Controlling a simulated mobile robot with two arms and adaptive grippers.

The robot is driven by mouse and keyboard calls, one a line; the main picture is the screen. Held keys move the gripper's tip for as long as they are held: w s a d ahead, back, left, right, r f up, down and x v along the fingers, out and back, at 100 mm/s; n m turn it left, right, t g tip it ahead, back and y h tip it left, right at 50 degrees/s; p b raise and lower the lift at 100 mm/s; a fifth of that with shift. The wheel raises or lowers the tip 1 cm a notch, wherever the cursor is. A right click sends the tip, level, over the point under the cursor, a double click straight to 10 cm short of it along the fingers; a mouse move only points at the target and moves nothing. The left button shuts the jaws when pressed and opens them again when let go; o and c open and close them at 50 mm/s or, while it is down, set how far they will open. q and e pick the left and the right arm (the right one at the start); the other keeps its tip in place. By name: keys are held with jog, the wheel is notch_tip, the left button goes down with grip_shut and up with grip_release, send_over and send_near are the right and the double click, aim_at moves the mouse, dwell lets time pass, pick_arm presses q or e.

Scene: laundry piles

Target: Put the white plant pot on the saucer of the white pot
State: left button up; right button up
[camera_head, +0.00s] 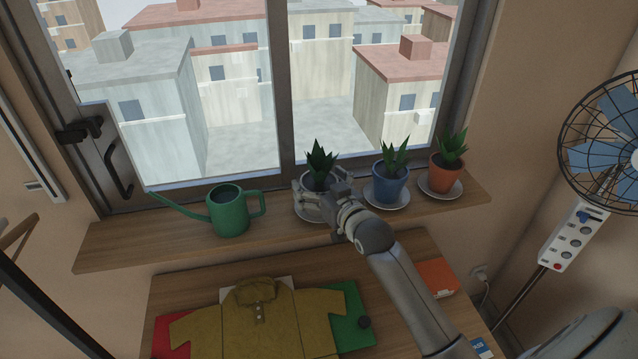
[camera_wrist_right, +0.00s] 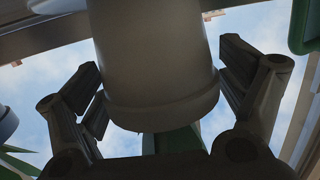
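The white plant pot (camera_head: 314,184) with a spiky green plant is upright at the window sill, over its white saucer (camera_head: 308,217). Whether it rests fully on the saucer is hard to tell, as my gripper covers part of it. My right gripper (camera_head: 318,194) reaches in from the front with its fingers on both sides of the pot. In the right wrist view the pot (camera_wrist_right: 155,70) stands between the two fingers (camera_wrist_right: 163,85), with narrow gaps showing beside it, so the gripper looks open. My left gripper is not in view.
A blue pot (camera_head: 386,187) and an orange pot (camera_head: 445,177) stand on saucers to the right. A green watering can (camera_head: 230,212) stands to the left on the wooden sill (camera_head: 130,245). Below, a mustard shirt (camera_head: 260,320) lies on a table. A fan (camera_head: 610,130) is at right.

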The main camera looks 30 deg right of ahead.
jog(key=shift+r, duration=0.1)
dwell(0.3)
jog(key=s+r+b, duration=0.1)
jog(key=s+b, duration=0.1)
jog(key=s, duration=1)
jog(key=shift+r, duration=0.4)
